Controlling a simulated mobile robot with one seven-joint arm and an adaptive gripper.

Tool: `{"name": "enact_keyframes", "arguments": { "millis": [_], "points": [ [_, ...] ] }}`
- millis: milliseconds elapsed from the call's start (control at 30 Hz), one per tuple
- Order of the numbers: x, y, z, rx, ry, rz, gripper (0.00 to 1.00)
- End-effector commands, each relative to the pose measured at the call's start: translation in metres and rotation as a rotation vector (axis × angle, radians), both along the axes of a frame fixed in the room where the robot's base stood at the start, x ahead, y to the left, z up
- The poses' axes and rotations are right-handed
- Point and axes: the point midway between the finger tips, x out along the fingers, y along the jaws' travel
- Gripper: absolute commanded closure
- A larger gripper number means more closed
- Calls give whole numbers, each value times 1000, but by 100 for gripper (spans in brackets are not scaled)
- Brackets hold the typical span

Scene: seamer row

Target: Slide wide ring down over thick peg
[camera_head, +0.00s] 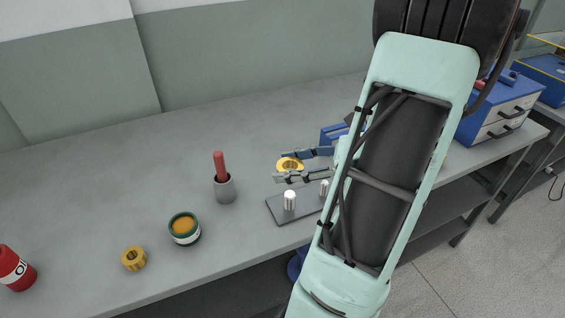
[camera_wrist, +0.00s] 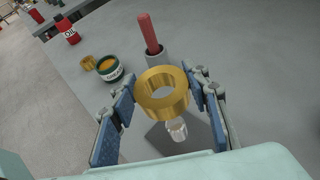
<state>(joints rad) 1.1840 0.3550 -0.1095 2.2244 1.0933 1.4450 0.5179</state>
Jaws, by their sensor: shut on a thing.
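My gripper (camera_head: 280,167) is shut on the wide ring (camera_head: 282,163), a gold ring held above the bench. In the wrist view the ring (camera_wrist: 155,114) sits between the two fingers, its hole facing up. A dark base plate (camera_head: 282,212) on the bench carries two pale metal pegs. One peg (camera_head: 289,201) stands near the plate's left end; the other peg (camera_head: 324,187) stands to its right, partly behind my arm. In the wrist view one peg (camera_wrist: 176,130) shows just below the ring, apart from its hole. I cannot tell for sure which peg is the thick one.
A grey cup (camera_head: 225,190) with a red-handled tool stands left of the plate. Further left are an open green-and-white tin (camera_head: 185,229), a second gold ring-like part (camera_head: 134,259) and a red oil bottle (camera_head: 15,268). Blue drawer boxes (camera_head: 496,108) stand at the right.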

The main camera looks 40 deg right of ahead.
Motion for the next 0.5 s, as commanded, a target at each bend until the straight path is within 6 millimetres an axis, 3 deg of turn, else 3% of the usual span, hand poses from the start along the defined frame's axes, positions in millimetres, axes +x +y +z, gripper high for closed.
{"name": "enact_keyframes", "arguments": {
  "millis": [433, 500],
  "points": [
    [0, 0, 2, 0, 0, -1, 85],
    [0, 0, -5, 0, 0, -1, 85]
  ]
}}
